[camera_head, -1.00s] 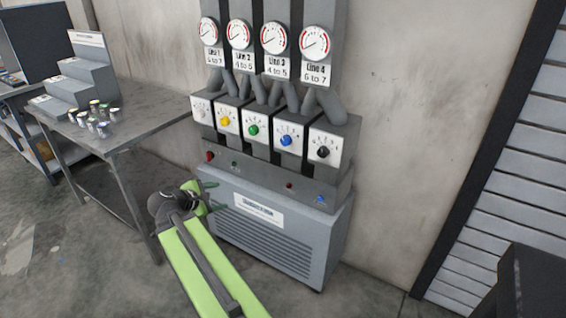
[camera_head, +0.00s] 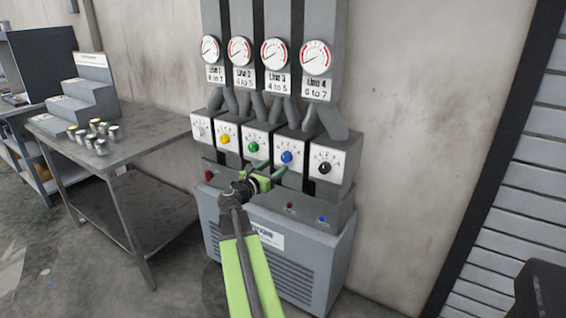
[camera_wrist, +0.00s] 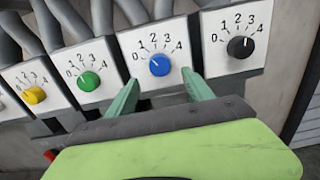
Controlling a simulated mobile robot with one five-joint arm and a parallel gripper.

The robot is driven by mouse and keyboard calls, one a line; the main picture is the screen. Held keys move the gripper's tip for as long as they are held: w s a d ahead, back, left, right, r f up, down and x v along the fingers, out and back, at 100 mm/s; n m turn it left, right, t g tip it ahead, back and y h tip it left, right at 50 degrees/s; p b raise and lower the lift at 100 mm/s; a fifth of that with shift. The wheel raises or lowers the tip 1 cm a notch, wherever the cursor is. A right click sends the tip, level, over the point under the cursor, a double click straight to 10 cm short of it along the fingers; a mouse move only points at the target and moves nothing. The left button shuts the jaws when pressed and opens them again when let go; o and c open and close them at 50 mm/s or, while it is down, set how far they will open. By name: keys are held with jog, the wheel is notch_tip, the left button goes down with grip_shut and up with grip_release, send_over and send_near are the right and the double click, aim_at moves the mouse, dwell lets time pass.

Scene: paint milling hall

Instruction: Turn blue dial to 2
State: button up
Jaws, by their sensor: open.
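The blue dial (camera_head: 286,157) is on the white face of the fourth box from the left in a row of dial boxes. In the wrist view the blue dial (camera_wrist: 159,65) sits on a plate marked 0 to 4; its exact setting is too small to read surely. My gripper (camera_head: 269,169) is in front of the row, just below and left of the blue dial in the head view. In the wrist view my gripper (camera_wrist: 162,82) has its two green fingers apart, below and either side of the dial, with nothing between them.
The green dial (camera_head: 253,147) is left of the blue one and the black dial (camera_head: 324,168) right. The yellow dial (camera_head: 225,139) is further left. Gauges (camera_head: 316,57) hang above. A ledge with small buttons (camera_head: 322,219) juts out below. A metal table (camera_head: 150,135) stands left.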

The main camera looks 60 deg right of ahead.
aim_at(285, 159)
jog(key=d, duration=0.6)
jog(key=shift+d, duration=0.25)
